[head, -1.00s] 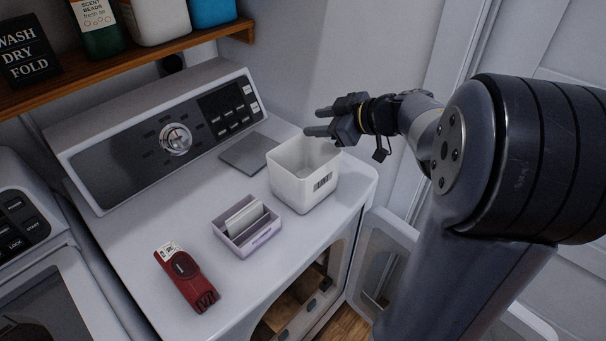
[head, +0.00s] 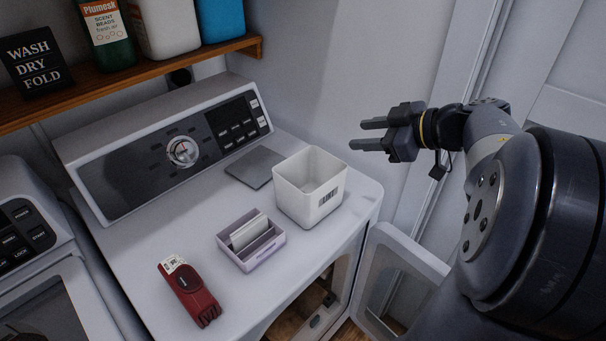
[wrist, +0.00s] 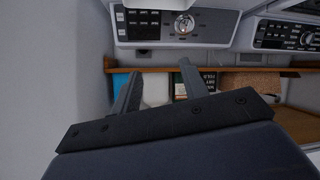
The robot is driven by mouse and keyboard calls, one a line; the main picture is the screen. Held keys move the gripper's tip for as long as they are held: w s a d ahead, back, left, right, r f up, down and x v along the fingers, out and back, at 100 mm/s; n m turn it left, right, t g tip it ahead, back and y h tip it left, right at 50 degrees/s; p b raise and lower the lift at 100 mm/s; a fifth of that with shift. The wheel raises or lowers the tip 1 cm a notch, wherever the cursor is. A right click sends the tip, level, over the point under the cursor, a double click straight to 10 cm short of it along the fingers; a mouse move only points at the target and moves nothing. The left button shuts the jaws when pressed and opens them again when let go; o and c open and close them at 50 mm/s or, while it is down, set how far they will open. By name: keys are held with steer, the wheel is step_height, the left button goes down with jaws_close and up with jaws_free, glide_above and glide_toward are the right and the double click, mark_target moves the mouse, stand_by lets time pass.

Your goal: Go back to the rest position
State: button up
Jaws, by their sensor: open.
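My gripper (head: 368,134) is open and empty in the head view. It is in the air to the right of the white bin (head: 309,190) and a little higher in the picture, apart from it. In the wrist view its two fingers (wrist: 160,88) are spread with nothing between them.
On the machine top (head: 150,262) stand the white bin, a lilac divided box (head: 262,252) with white cards, a red device (head: 190,292) and a flat grey plate (head: 255,167). A wooden shelf (head: 150,72) with bottles hangs behind. An open door (head: 398,270) is at the front right.

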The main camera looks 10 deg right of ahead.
steer(key=w+a+f+p, duration=0.1)
steer(key=w+a+p, duration=0.4)
steer(key=w+a, duration=0.1)
steer(key=shift+w+a+f, duration=0.2)
steer(key=shift+w+a, duration=0.05)
steer(key=shift+w, duration=0.3)
steer(key=shift+f, duration=0.2)
stand_by(0.5)
